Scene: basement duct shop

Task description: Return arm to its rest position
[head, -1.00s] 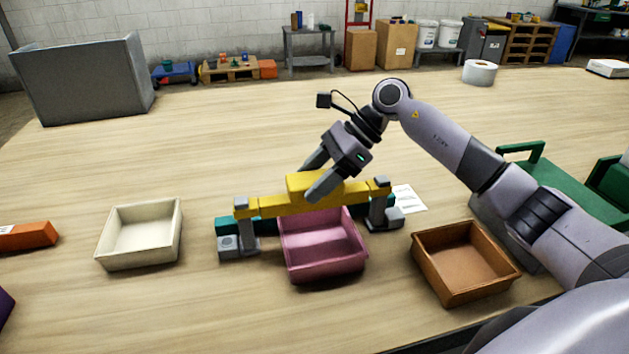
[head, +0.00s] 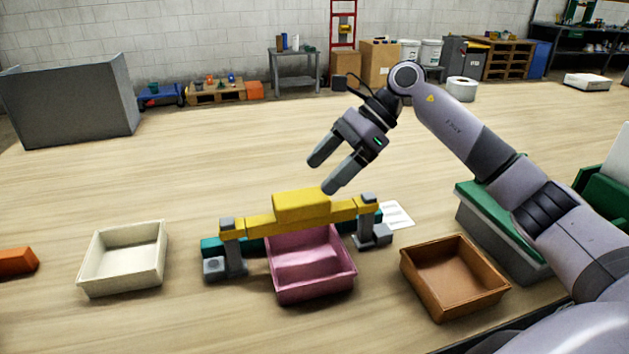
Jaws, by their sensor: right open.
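My right gripper (head: 328,176) is open and empty. It hangs in the air above and behind the yellow block (head: 301,206), apart from it as far as I can see. The yellow block is part of, or lies on, a yellow bar (head: 259,226) held up by two grey posts at its ends. My right arm reaches in from the right, bent at a raised joint. My left gripper is not in view.
A pink bin (head: 310,286) stands under the bar. A cream bin (head: 124,260) is at left, a brown bin (head: 455,280) at right. A green-topped grey box (head: 487,222) sits beneath my forearm. A grey panel box (head: 72,103) stands at back left. The table's middle back is clear.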

